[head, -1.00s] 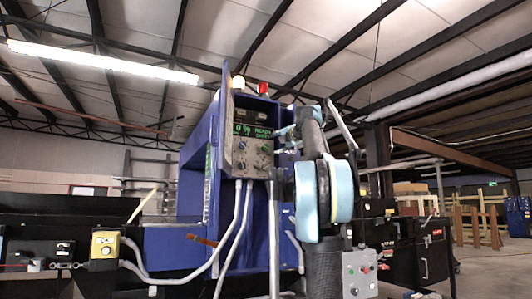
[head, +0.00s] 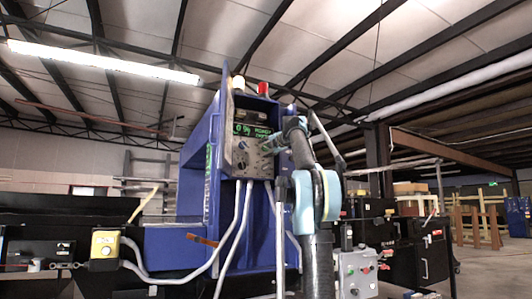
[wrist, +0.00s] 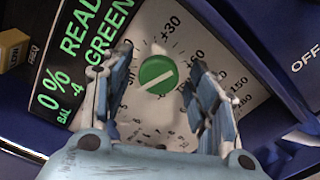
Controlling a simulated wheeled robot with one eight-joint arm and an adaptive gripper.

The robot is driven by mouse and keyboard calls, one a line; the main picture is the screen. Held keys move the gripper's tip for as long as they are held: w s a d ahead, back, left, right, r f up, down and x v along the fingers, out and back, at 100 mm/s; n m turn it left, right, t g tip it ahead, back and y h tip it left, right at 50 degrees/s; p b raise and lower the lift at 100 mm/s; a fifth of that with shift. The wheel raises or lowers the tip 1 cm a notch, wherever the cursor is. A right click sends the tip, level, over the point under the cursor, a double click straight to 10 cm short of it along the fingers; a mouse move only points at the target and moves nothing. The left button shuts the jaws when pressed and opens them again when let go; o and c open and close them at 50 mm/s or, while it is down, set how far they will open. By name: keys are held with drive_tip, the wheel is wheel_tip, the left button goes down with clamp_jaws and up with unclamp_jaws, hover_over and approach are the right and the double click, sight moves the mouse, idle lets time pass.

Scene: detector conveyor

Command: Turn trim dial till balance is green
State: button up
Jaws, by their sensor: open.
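In the wrist view the trim dial (wrist: 157,75) is a round green knob with a white line across it, set in a pale plate with a printed degree scale. My gripper (wrist: 160,62) is open, with one blue finger on each side of the knob. I cannot tell whether the fingers touch it. The green-lettered display (wrist: 82,58) beside it shows 0% and a partly cut-off line with BAL and GREEN. In the head view the display (head: 252,130) sits high on the control panel (head: 240,160), and my gripper (head: 268,147) is at the panel's right side.
The panel is on a blue detector housing (head: 192,205) with amber and red lamps (head: 262,88) on top. Grey conduits (head: 232,235) hang below it. A yellow control box (head: 105,244) is at left; a grey button box (head: 357,272) is at right.

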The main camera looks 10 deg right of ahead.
drive_tip(key=shift+c, duration=0.6)
drive_tip(key=c, duration=0.9)
drive_tip(key=shift+c, duration=0.2)
drive_tip(key=shift+m, duration=0.8)
drive_tip(key=o, duration=1.1)
drive_tip(key=shift+c, duration=0.2)
